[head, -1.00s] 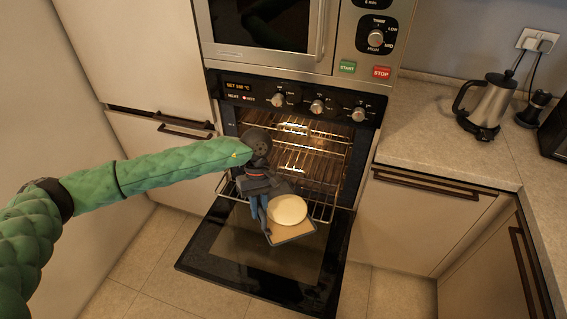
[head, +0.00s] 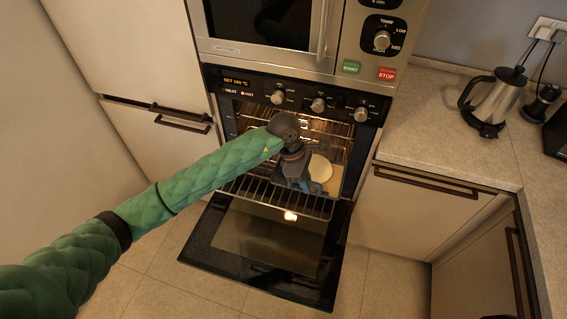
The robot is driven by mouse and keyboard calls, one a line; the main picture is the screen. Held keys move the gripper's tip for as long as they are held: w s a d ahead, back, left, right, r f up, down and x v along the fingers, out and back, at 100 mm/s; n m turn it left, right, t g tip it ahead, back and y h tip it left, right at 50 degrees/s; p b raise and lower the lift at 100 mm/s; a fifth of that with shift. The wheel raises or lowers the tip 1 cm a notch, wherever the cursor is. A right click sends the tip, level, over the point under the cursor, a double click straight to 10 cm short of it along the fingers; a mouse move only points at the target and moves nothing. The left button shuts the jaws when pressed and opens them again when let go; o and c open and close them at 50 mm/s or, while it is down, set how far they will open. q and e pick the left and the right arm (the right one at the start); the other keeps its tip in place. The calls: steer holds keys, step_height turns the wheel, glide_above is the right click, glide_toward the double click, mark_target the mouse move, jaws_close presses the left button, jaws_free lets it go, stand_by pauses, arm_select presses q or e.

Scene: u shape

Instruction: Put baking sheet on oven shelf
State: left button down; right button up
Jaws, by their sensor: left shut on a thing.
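The baking sheet (head: 333,185), with a round pale dough (head: 320,168) on it, is at the oven opening, over the pulled-out wire shelf (head: 262,193). My left gripper (head: 309,187) is shut on the near left part of the sheet; the fingers and my wrist hide much of it. I cannot tell whether the sheet touches the shelf. The oven (head: 232,118) is open and lit inside. My right gripper is not clearly in view.
The oven door (head: 262,245) hangs open, low in front. A microwave (head: 265,22) is above the oven. A kettle (head: 489,103) stands on the counter (head: 430,135) at right. Cabinets flank the oven on both sides.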

arm_select(q)
steer(key=shift+r+p, duration=0.15)
steer(key=shift+p, duration=0.15)
steer(key=shift+w+a+t, duration=0.15)
steer(key=shift+a+t, duration=0.05)
steer(key=shift+t, duration=0.1)
glide_toward(279, 198)
steer(key=shift+s+d, duration=0.25)
steer(key=shift+d, duration=0.5)
steer(key=shift+f, duration=1.85)
steer(key=shift+a+f, duration=0.1)
steer(key=c, duration=1.4)
jaws_free()
steer(key=shift+o, duration=0.2)
arm_select(e)
steer(key=shift+s+d+f, duration=0.1)
steer(key=shift+s+f, duration=0.05)
steer(key=shift+s, duration=0.6)
